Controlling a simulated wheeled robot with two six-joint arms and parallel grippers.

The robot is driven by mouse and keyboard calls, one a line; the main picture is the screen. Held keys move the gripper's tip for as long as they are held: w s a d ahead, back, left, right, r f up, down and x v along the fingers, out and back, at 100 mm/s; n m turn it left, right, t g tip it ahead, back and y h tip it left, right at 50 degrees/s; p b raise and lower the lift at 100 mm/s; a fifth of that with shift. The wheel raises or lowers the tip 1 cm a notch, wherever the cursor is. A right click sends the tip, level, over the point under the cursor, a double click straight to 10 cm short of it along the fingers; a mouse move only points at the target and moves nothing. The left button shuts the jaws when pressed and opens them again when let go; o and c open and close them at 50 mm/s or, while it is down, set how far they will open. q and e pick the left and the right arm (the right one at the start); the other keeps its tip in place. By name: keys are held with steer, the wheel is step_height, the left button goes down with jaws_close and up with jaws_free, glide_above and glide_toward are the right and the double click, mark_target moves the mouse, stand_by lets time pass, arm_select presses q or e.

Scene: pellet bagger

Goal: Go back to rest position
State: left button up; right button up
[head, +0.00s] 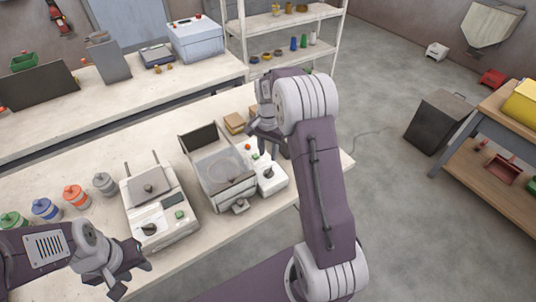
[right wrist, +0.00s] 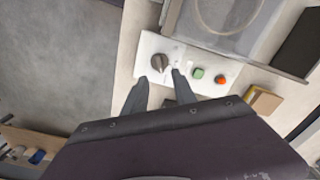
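My right gripper (head: 262,143) hangs over the white control box (head: 270,183) beside the grey open-topped bin machine (head: 222,178). In the right wrist view, its two fingers (right wrist: 159,92) are apart with nothing between them. They point at the near edge of the control box (right wrist: 210,82), close to its dark knob (right wrist: 159,63); I cannot tell whether they touch it. The box also has a green button (right wrist: 198,72) and an orange-red button (right wrist: 220,79). My left gripper (head: 132,275) is at the lower left by the bench's front edge, its fingers apart and empty.
A white scale-like machine (head: 160,215) stands left of the bin machine. Several coloured jars (head: 76,196) line the bench's left side. A rear bench (head: 110,95) and shelf rack (head: 290,45) stand behind.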

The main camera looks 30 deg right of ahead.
steer(key=s+a+r+n, duration=0.2)
steer(key=s+a+r, duration=0.35)
steer(key=a, duration=0.25)
steer(key=s+a+f+n, duration=0.1)
steer(key=s+f+n, duration=0.1)
steer(key=s+n, duration=0.2)
steer(key=s+a+f+n+t, duration=0.1)
steer(key=s+a+f+n, duration=0.1)
steer(key=s+n, duration=0.3)
steer(key=shift+s+f, duration=0.55)
steer(key=shift+s, duration=1.4)
